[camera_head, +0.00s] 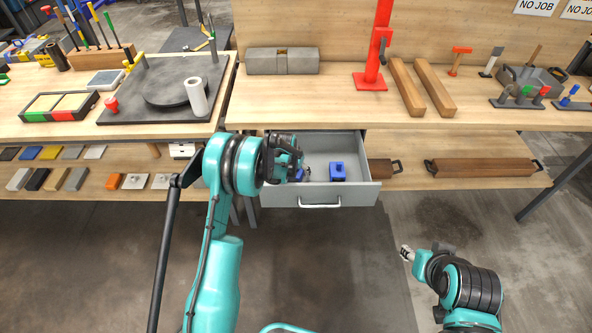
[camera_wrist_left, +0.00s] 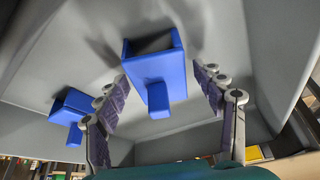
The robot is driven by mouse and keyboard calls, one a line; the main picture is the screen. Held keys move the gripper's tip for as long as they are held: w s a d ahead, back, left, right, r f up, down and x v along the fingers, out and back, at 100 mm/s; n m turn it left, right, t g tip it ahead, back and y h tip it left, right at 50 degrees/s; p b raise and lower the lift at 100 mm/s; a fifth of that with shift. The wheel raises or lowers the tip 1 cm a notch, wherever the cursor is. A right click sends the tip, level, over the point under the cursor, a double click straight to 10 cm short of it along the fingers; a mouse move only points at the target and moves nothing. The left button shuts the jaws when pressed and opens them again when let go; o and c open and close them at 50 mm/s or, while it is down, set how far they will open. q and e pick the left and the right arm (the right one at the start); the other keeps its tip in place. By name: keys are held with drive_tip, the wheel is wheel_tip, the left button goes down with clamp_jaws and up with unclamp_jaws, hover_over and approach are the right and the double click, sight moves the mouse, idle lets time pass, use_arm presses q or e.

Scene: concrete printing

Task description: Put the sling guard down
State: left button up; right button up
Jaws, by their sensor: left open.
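Two blue sling guards lie in the open grey drawer (camera_head: 350,193) below the bench. One guard (camera_head: 337,171) is in plain sight near the drawer's middle. The other guard (camera_head: 299,174) is partly hidden by my left gripper (camera_head: 296,168), which reaches into the drawer's left part. In the left wrist view, one blue guard (camera_wrist_left: 155,85) lies between the spread fingers of my left gripper (camera_wrist_left: 165,120), with gaps on both sides. The second guard (camera_wrist_left: 70,110) lies left of the fingers. My right gripper (camera_head: 406,253) hangs away from the bench at lower right; its fingers are too small to read.
A black plate with a turntable (camera_head: 150,100) and a white roll stands on the left bench. A grey block (camera_head: 283,61), a red stand (camera_head: 374,60) and wooden bars (camera_head: 420,88) stand on the right bench. The drawer's walls rise around the gripper. The floor before the drawer is clear.

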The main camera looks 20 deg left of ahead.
use_arm(q)
drive_tip(key=s+d+r+p, duration=0.1)
drive_tip(key=s+r, duration=0.5)
drive_tip(key=r, duration=0.3)
drive_tip(key=s+r+t+p, duration=0.1)
drive_tip(key=s+r, duration=0.4)
drive_tip(key=r, duration=0.3)
drive_tip(key=s+d+r+p, duration=0.1)
drive_tip(key=s+r, duration=0.5)
drive_tip(key=r, duration=0.3)
drive_tip(key=s+d+r+n+t, duration=0.1)
drive_tip(key=s+r, duration=0.1)
drive_tip(key=s, duration=1.7)
drive_tip(key=shift+s+r+t+y, duration=0.3)
drive_tip(key=shift+s+t, duration=0.1)
drive_tip(key=shift+c, duration=0.3)
